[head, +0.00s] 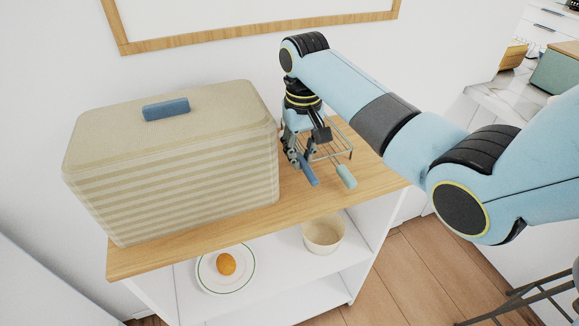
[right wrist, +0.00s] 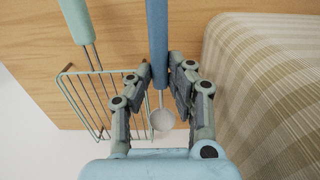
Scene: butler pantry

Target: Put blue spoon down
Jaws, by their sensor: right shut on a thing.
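The blue spoon's handle (head: 309,174) shows at my right gripper (head: 298,161) in the head view, low over the wooden top beside the wire rack (head: 333,140). In the right wrist view the blue spoon (right wrist: 157,40) lies between the fingertips of my right gripper (right wrist: 160,74), which is shut on its handle. Its pale round bowl hangs between the fingers on the palm side. I cannot tell whether the spoon touches the wooden top. My left gripper is not in view.
A striped beige box (head: 170,165) with a blue handle stands close left of my right gripper. A teal-handled utensil (head: 346,176) lies at the rack, right of the spoon. On the shelf below are a plate (head: 205,277) with an orange food item and a bowl (head: 323,236).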

